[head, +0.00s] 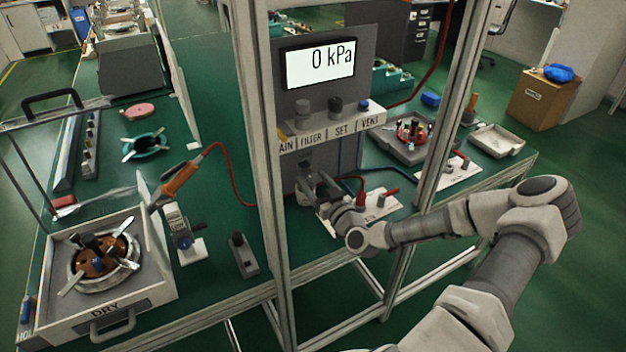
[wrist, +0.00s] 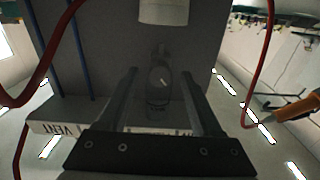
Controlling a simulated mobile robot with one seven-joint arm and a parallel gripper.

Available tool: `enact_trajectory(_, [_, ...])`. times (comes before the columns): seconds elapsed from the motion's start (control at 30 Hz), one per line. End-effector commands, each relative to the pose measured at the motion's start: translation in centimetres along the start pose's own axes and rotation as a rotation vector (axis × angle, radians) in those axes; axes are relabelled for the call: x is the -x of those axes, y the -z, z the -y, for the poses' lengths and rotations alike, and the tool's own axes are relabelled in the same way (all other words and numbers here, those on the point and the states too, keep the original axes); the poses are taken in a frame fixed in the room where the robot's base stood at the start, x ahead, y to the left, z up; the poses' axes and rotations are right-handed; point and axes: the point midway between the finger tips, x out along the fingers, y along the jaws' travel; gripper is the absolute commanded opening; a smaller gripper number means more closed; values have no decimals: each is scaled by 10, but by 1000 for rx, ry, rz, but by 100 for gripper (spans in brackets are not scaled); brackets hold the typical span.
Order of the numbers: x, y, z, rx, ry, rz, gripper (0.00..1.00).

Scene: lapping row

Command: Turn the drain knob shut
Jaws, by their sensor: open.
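A dark knob-like part (wrist: 159,82) hangs under the labelled shelf (head: 335,131); I take it for the drain knob. A short pale line on it stands slanted in the wrist view, with tiny lettering beside it that I cannot read. My gripper (wrist: 157,88) is open, with one finger on each side of that part. I cannot tell whether the fingers touch it. In the head view my gripper (head: 308,182) is below the shelf in front of the grey panel, and the knob is not clear there. The display (head: 318,64) reads 0 kPa.
In the wrist view, which looks upside down, a pale cylinder (wrist: 163,12) sits close to the knob. Frame posts (head: 265,170) flank the panel. A white tray (head: 497,140) stands at right.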

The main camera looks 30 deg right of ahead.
Motion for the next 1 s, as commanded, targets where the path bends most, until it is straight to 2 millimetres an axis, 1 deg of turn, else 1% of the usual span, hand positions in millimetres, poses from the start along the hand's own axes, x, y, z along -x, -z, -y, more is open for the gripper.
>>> enact_trajectory(0.1, [-6, 0, 0, 0, 1, 0, 66])
enact_trajectory(0.37, [-6, 0, 0, 1, 0, 0, 66])
enact_trajectory(0.4, [-6, 0, 0, 1, 0, 0, 59])
enact_trajectory(0.47, [-6, 0, 0, 1, 0, 0, 48])
enact_trajectory(0.5, [-6, 0, 0, 1, 0, 0, 41])
enact_trajectory(0.57, [-6, 0, 0, 1, 0, 0, 30])
enact_trajectory(0.6, [-6, 0, 0, 1, 0, 0, 23])
enact_trajectory(0.73, [-6, 0, 0, 1, 0, 0, 0])
enact_trajectory(1.0, [-6, 0, 0, -8, 0, 0, 0])
